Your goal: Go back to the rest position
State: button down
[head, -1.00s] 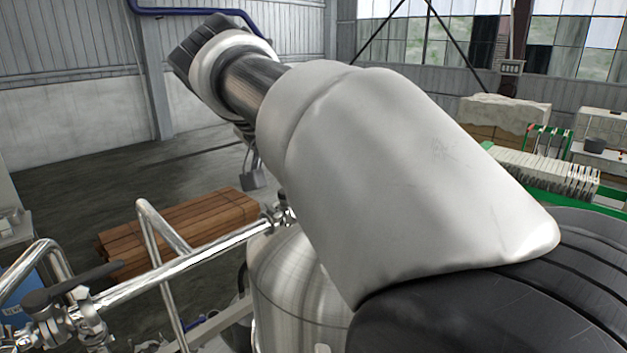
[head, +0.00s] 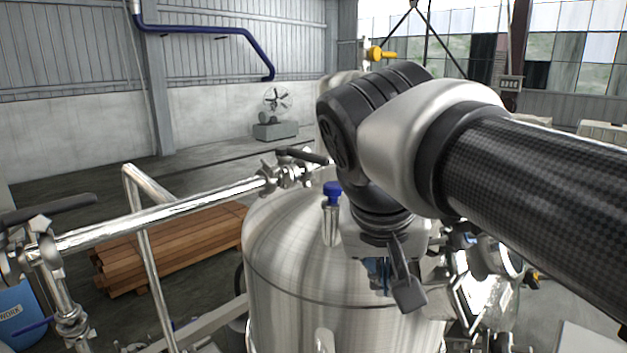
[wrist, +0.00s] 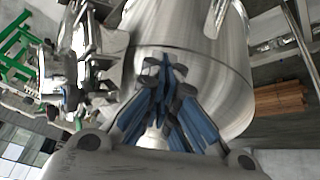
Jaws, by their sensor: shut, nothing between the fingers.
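My gripper shows in the wrist view (wrist: 166,72), its dark, blue-lined fingers drawn together with nothing between the tips. In the head view only part of it shows below my wrist, so its tips cannot be made out there. My arm reaches in from the right and bends down over the right side of a steel tank (head: 300,270). The same tank shows behind my fingers in the wrist view (wrist: 200,60). I cannot tell how close the fingertips are to it.
A blue-capped fitting (head: 332,195) stands on the tank top beside my wrist. A steel pipe rail (head: 170,210) with valves runs across the left. Stacked brown planks (head: 170,250) lie on the floor behind it. The floor farther back is largely clear.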

jog(key=s+d+f+b, duration=0.1)
jog(key=s+f+b, duration=0.3)
jog(key=f, duration=0.6)
jog(key=s+d+f+n+y+b, duration=0.1)
jog(key=s+f+b, duration=0.3)
jog(key=f, duration=0.6)
jog(key=s+d+f+n+y+b, duration=0.1)
jog(key=s+d+f+b, duration=0.1)
jog(key=s+f+b, duration=0.2)
jog(key=s+f, duration=0.3)
jog(key=f, duration=0.4)
jog(key=shift+s+d, duration=0.25)
jog(key=shift+s, duration=0.05)
